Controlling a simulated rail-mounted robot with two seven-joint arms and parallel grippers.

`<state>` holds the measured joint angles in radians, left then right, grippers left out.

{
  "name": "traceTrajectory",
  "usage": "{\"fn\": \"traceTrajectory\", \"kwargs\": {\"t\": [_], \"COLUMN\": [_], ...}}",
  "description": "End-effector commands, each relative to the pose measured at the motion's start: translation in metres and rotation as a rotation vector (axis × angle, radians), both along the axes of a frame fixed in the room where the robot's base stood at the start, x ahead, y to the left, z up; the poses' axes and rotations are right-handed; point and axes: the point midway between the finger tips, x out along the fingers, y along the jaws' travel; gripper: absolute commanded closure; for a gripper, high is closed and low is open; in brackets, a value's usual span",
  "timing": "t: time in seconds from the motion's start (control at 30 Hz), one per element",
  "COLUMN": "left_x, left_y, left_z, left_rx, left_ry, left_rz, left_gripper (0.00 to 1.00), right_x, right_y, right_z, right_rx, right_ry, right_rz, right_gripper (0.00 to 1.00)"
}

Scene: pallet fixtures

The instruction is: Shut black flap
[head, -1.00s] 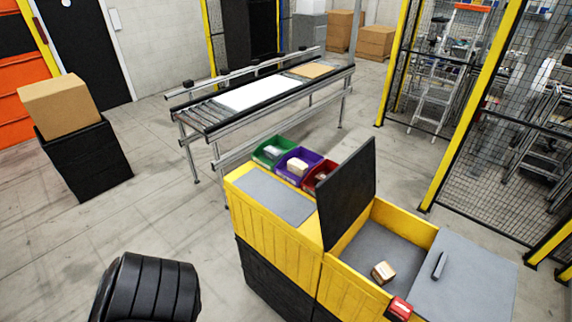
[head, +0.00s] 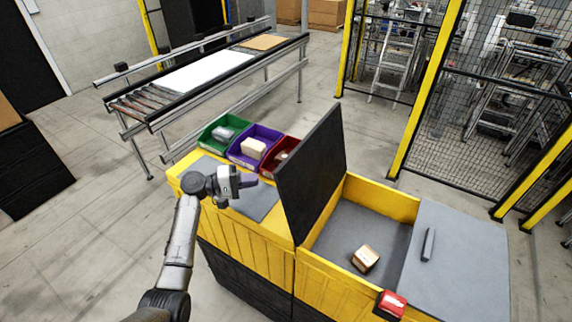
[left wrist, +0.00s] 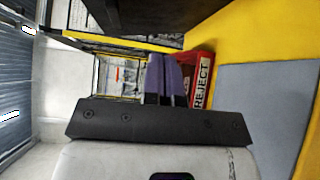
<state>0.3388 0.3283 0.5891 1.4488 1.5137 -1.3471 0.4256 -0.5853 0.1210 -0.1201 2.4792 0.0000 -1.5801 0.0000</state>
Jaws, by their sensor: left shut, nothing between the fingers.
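The black flap (head: 312,172) stands open and nearly upright on the left side of the yellow box (head: 384,197) in the head view. Its dark panel (left wrist: 150,16) also seems to show at the top of the left wrist view. My left gripper (head: 256,183) is left of the flap, over the grey top of the yellow unit, and apart from the flap as far as I can tell. Its fingers (left wrist: 166,82) are shut and empty. A small cardboard box (head: 366,258) lies inside the open compartment. My right gripper is not in view.
Green (head: 222,133), purple (head: 254,147) and red (head: 283,157) bins stand behind the left gripper. A grey lid with a dark handle (head: 428,245) lies right of the compartment. A red object (head: 392,303) sits on the front edge. A roller conveyor (head: 205,75) stands behind.

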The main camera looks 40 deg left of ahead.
Motion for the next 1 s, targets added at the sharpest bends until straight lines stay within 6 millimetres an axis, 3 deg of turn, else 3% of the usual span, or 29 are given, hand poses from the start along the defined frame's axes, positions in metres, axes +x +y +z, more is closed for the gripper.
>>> {"fn": "traceTrajectory", "kwargs": {"t": [0.1, 0.27, 0.8, 1.0], "left_x": [0.009, 0.017, 0.091, 0.094], "left_y": [0.025, 0.034, -0.02, -0.044], "left_z": [0.021, 0.037, 0.056, 0.061], "left_rx": [-0.137, -0.216, -0.223, -0.22], "left_ry": [-0.065, -0.103, -0.106, -0.104], "left_rz": [0.029, 0.039, 0.038, 0.039], "left_gripper": [1.0, 1.0, 1.0, 1.0], "right_x": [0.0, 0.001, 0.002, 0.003], "right_y": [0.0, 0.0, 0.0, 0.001], "right_z": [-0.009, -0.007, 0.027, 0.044], "right_rx": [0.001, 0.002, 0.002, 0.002], "right_ry": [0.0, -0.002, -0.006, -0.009], "right_rz": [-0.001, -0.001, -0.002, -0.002], "right_gripper": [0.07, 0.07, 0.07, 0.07]}}
